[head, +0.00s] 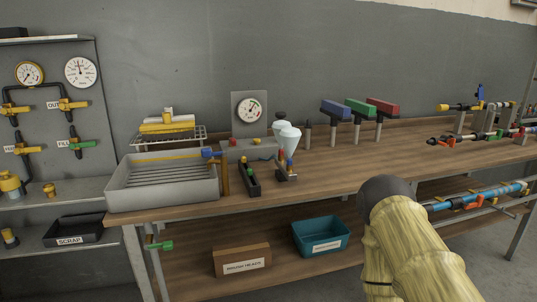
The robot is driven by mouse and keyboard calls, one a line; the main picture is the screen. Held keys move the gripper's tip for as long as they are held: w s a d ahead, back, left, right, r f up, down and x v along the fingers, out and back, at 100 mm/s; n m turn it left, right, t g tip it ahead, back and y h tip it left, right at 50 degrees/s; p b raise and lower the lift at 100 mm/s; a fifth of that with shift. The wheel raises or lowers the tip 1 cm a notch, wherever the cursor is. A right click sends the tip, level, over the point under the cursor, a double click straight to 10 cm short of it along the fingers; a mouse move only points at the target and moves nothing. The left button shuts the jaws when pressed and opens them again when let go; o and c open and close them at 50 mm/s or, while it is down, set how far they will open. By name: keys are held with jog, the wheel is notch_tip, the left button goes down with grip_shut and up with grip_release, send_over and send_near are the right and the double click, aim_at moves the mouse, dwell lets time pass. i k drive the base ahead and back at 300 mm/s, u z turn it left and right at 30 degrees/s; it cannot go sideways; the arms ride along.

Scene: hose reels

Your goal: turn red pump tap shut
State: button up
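A small red part (232,142) sits on top of a grey block (245,152) below a round gauge on the bench. It may be the red pump tap, but it is too small to tell its shape or how it is turned. A blue part (210,153) is at the block's left end. Orange-red levers (472,204) also show on the pipe pieces at the right. My arm, in a yellowish cover with a dark rounded joint, rises at the lower right, apart from the grey block in the picture. My gripper is not visible.
A grey tray (163,196) stands on the bench's left end. A clear funnel-shaped vessel (289,140) stands just right of the block, with a dark narrow bin (249,182) in front. Blue, green and red T-shaped stands are further right. The wooden bench (345,175) is clear between.

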aim_at(233, 141)
jog(key=u, duration=0.05)
jog(key=k, duration=0.6)
jog(key=u, duration=0.7)
jog(key=i, duration=1.2)
jog(key=z, duration=0.3)
